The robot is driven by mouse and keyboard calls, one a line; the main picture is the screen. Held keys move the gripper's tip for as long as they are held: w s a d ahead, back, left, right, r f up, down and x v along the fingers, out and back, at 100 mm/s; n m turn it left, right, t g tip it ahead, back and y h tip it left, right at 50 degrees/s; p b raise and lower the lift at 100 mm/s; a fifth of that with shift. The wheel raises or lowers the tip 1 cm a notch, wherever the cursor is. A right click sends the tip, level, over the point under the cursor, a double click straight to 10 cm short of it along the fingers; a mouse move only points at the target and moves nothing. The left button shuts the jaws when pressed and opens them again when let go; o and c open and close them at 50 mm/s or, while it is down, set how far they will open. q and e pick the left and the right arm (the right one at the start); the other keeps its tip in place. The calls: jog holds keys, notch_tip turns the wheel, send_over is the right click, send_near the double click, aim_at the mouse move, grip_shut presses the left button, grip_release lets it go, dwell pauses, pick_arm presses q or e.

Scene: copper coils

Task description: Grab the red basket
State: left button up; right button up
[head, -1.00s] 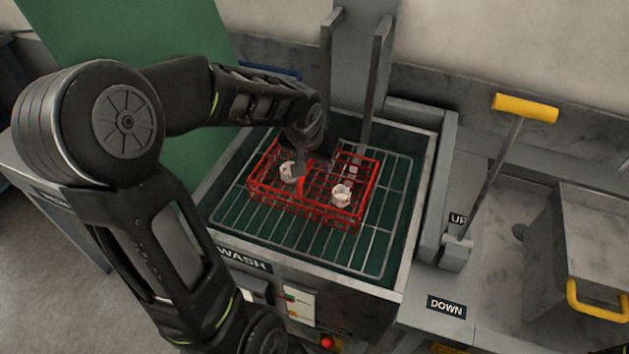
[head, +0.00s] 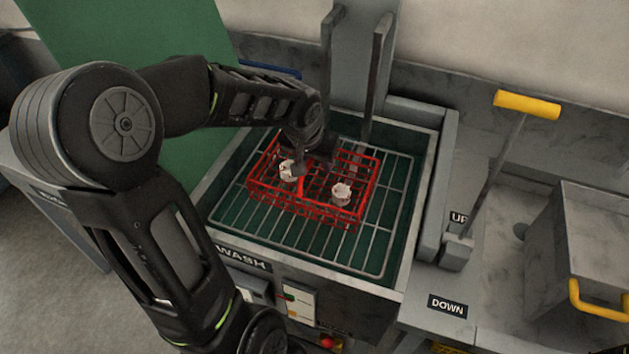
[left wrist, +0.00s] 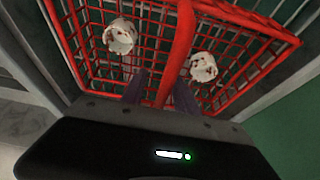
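The red wire basket (head: 300,208) sits on a wire rack inside the wash tank in the head view. Two whitish pieces with reddish marks are in it, one on the left (head: 289,169) and one on the right (head: 341,193). My left gripper (head: 300,168) reaches down into the basket from behind. In the left wrist view, its two dark fingers (left wrist: 160,92) stand on either side of the basket's red middle bar (left wrist: 178,50), with gaps visible between bar and fingers, so it looks open around the bar. My right gripper is not in view.
The wash tank's metal rim (head: 425,190) surrounds the rack (head: 345,250). Two grey uprights (head: 378,75) stand behind the basket. A yellow-handled lever (head: 525,106) and a grey box with a yellow handle (head: 598,300) are at the right.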

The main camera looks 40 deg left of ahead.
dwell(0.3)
pick_arm(q)
grip_shut()
dwell(1.3)
